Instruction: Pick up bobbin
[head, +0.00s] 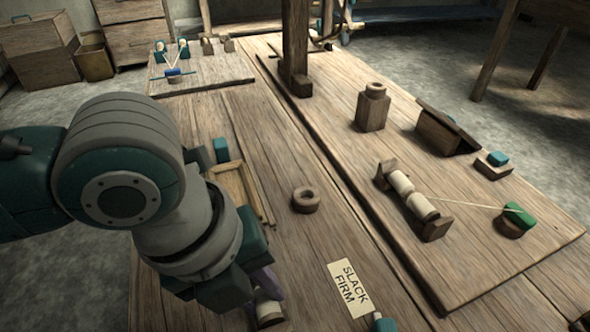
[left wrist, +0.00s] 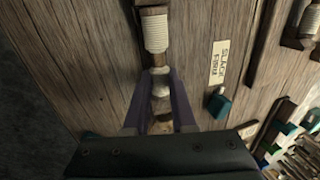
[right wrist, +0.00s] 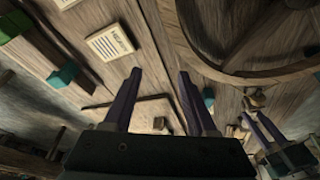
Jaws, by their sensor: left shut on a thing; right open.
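The bobbin (left wrist: 155,32), a wooden rod with pale thread wound on it, lies beyond my left fingers in the left wrist view. My left gripper (left wrist: 160,76) is shut on its near, pale end. In the head view my left gripper (head: 262,285) is at the bottom centre, low over the table. Part of the bobbin (head: 269,312) shows beside it; my arm hides the rest. Whether the bobbin touches the table is unclear. My right gripper (right wrist: 159,75) is open and empty in its wrist view. It is outside the head view.
A SLACK/FIRM card (head: 350,288) lies right of my left gripper, with a wooden ring (head: 306,199) behind it. A wooden holder (head: 436,220) carries pale spools, with a thread to a green block (head: 520,215). A post (head: 295,50) stands behind. The table between ring and card is clear.

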